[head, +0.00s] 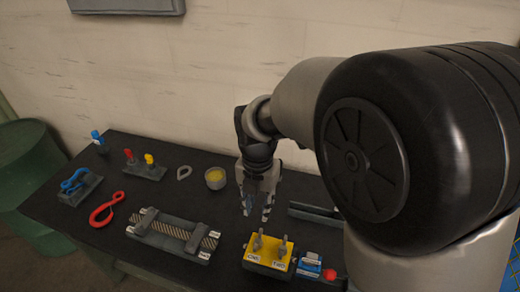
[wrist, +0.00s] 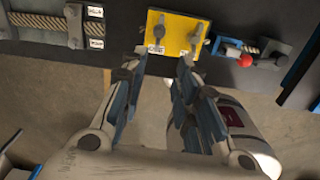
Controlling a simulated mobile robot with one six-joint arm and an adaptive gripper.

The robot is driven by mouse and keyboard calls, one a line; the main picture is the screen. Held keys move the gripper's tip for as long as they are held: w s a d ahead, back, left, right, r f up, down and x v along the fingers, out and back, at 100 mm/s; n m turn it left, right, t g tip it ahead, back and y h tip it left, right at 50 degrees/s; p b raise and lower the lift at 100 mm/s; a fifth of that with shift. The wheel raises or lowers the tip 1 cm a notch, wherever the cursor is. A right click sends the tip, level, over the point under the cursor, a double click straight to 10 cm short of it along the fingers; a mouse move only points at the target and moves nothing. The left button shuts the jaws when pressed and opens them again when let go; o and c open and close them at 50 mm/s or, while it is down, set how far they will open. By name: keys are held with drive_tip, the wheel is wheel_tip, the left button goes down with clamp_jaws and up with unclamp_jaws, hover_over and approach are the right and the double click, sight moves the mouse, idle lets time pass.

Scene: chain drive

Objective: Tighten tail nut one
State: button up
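A yellow block (head: 268,250) stands at the table's front edge, with two grey upright nut posts on it. The left post (head: 257,242) is above the label ONE, the right post (head: 282,248) above the label TWO. The wrist view also shows the yellow block (wrist: 177,30), with the left post (wrist: 159,28) and right post (wrist: 196,36). My gripper (head: 256,212) points down behind and above the block in the head view. In the wrist view my gripper (wrist: 158,68) has its fingers apart, nothing between them. It touches neither post as far as I can see.
A blue block with a red knob (head: 329,274) stands close right of the yellow block. A grey fixture with a rope (head: 172,234) lies to the left. The dark table (head: 225,222) has bare patches between.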

drive_tip(key=b, duration=0.4)
approach(258, 240)
drive_tip(key=shift+n, duration=0.3)
wheel_tip(258, 240, down, 10)
drive_tip(key=shift+a+f, duration=0.1)
drive_tip(key=shift+c, duration=0.5)
clamp_jaws()
